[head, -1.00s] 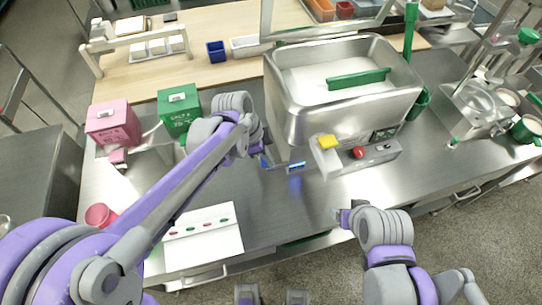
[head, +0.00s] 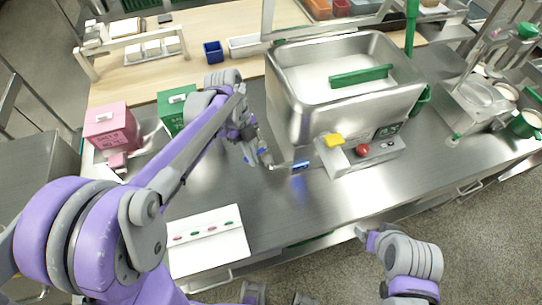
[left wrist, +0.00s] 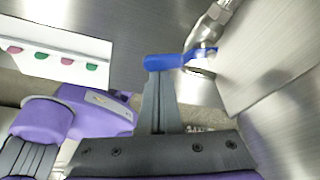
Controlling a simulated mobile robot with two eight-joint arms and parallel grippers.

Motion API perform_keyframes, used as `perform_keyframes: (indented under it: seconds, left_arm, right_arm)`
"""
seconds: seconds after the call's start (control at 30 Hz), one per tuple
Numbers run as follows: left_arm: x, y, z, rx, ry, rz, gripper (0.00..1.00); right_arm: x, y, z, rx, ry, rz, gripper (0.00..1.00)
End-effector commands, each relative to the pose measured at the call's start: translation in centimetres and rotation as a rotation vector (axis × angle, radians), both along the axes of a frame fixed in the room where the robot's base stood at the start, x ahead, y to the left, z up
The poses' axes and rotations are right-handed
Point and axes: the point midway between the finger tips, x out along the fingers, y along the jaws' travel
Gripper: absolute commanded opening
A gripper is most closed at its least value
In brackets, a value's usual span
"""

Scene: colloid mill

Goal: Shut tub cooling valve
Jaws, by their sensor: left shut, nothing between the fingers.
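The tub (head: 345,85) is a steel vessel with pale contents and a green bar across it. Its cooling valve has a blue lever (head: 301,166) on a short metal pipe, low at the tub's left front corner. In the left wrist view the blue lever (left wrist: 172,61) points left from the steel fitting. My left gripper (head: 266,160) is shut and empty, just left of the lever. In the wrist view its fingertips (left wrist: 160,78) are at the lever's free end; I cannot tell whether they touch. My right gripper (head: 366,238) is at the bench's front edge, its jaws unclear.
A control box (head: 362,150) with a yellow part and a red button sits on the tub's front. Pink (head: 113,126) and green (head: 177,108) boxes stand at left. A white card (head: 208,240) lies at the front. The steel bench before the valve is clear.

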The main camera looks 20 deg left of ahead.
Motion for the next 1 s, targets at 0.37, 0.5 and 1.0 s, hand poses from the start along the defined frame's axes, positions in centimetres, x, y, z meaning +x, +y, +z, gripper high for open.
perform_keyframes:
  seconds: [0.37, 0.5, 1.0]
  left_arm:
    - [0.5, 2.3, -0.1, 0.0, 0.0, -0.025, 0.0]
    - [0.8, 2.6, 0.0, 0.001, -0.001, -0.024, 0.0]
    - [1.2, 3.0, 0.0, 0.002, -0.001, -0.024, 0.0]
  right_arm:
    - [-0.1, 0.0, -0.4, 0.0, 0.002, 0.0, 0.73]
    - [-0.2, 0.0, -0.5, 0.0, 0.003, 0.0, 0.73]
    - [-0.2, 0.0, -0.5, 0.0, 0.003, 0.0, 0.73]
